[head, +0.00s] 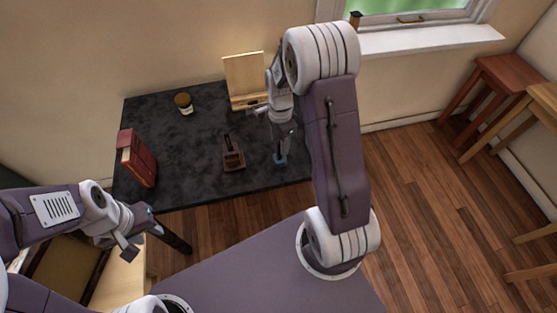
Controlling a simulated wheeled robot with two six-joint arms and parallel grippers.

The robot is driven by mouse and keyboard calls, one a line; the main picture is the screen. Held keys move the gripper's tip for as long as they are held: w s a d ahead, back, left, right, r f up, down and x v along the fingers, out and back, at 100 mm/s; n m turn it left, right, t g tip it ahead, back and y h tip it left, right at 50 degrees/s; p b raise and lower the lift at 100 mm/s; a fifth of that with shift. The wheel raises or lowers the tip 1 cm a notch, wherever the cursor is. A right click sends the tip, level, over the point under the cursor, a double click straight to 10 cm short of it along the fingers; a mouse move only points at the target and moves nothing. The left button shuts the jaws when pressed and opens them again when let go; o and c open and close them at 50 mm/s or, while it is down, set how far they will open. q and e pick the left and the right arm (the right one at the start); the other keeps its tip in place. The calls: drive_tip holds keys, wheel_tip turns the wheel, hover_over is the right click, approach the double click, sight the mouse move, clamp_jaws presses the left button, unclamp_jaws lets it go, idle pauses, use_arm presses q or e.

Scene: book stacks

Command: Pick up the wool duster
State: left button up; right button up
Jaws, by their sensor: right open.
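My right gripper (282,140) is open above the right part of the dark table, pointing down. A small blue-grey thing (280,159) shows right below it; I cannot tell whether they touch or whether this is the wool duster. A brown block with a dark upright handle (233,158) stands to its left. My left gripper (139,230) is low at the left, off the table's front edge. A dark, rod-like thing (174,240) extends from beside its fingers; I cannot tell whether it is held or whether it is the duster.
The dark table (200,185) also bears red books (138,160) at the left, a jar with a brown lid (184,103) and a wooden stand (245,82) at the back. A red-brown stool (510,70) stands at the right wall. Wood floor (430,190) is clear at right.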

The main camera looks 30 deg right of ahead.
sight(280, 161)
wheel_tip(280, 161, down, 2)
drive_tip(key=shift+w+d+f, duration=0.1)
drive_tip(key=shift+d, duration=0.05)
wheel_tip(280, 161, down, 4)
drive_tip(key=shift+w+f, duration=0.15)
drive_tip(key=shift+f, duration=0.1)
clamp_jaws()
